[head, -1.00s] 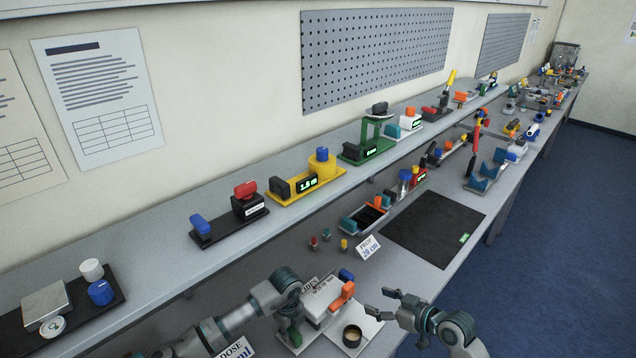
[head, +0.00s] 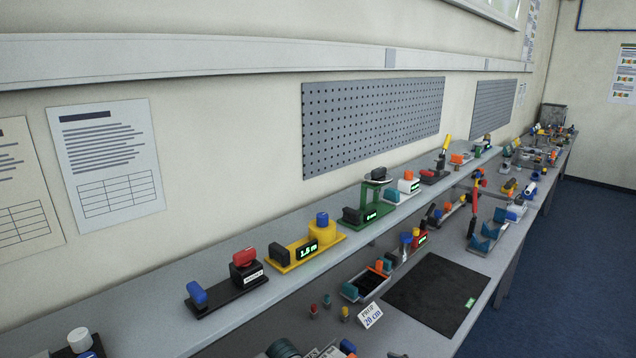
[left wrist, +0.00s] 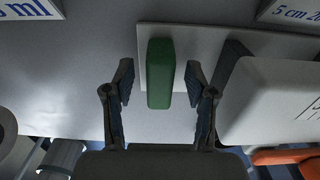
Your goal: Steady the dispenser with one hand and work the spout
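In the left wrist view the dispenser's pale body (left wrist: 270,100) fills the right side. A green upright grip (left wrist: 160,75) stands beside it on a light base plate (left wrist: 210,45). My left gripper (left wrist: 159,90) is open, with one finger on each side of the green grip and a gap visible on both sides. An orange part (left wrist: 285,157), likely the spout lever, shows at the lower right corner. In the head view the dispenser is almost all below the frame; only a blue knob (head: 347,346) shows. Of my right gripper only a small tip (head: 397,355) shows.
Cards with printed text stand near the dispenser, one (left wrist: 25,8) at upper left in the wrist view. In the head view a black mat (head: 437,293), a "20 cm" card (head: 371,315) and small coloured pegs (head: 327,300) lie beyond. A raised shelf (head: 150,310) with fixtures runs along the wall.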

